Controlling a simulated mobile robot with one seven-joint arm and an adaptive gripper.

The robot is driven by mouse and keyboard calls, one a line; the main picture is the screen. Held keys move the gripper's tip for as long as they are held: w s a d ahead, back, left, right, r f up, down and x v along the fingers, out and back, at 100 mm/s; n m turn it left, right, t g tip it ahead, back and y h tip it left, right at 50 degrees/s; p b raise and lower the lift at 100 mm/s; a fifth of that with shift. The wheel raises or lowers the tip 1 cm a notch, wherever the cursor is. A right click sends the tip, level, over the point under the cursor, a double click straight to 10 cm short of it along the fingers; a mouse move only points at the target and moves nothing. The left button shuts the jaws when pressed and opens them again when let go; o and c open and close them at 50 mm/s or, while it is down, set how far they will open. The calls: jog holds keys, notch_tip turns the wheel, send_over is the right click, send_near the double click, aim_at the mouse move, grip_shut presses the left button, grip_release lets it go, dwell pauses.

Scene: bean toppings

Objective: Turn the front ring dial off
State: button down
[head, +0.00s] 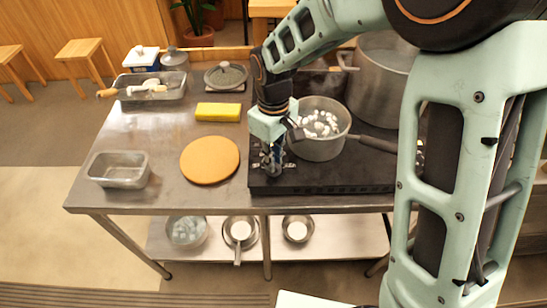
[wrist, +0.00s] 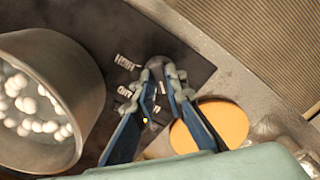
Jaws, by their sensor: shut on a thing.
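The black stove (head: 335,178) stands on the right part of the steel table. My gripper (head: 270,166) points down at its front left corner. In the wrist view my gripper (wrist: 161,80) has its two blue fingers closed around the front ring dial (wrist: 157,64), a small grey knob mostly hidden by the fingertips. White printed markings surround the dial, but I cannot read its setting. A small orange light (wrist: 145,121) shows beside one finger.
A pot with white pieces (head: 319,128) stands on the stove just right of my gripper, its dark handle pointing right. A large steel pot (head: 380,85) stands behind. An orange round board (head: 210,160) and a yellow sponge (head: 217,112) lie to the left.

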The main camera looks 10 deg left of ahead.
jog(key=shift+n+p, duration=0.3)
jog(key=shift+n, duration=1.6)
jog(key=c, duration=2)
grip_release()
jog(key=shift+o, duration=0.2)
jog(key=shift+r, duration=0.15)
notch_tip(320, 180, up, 12)
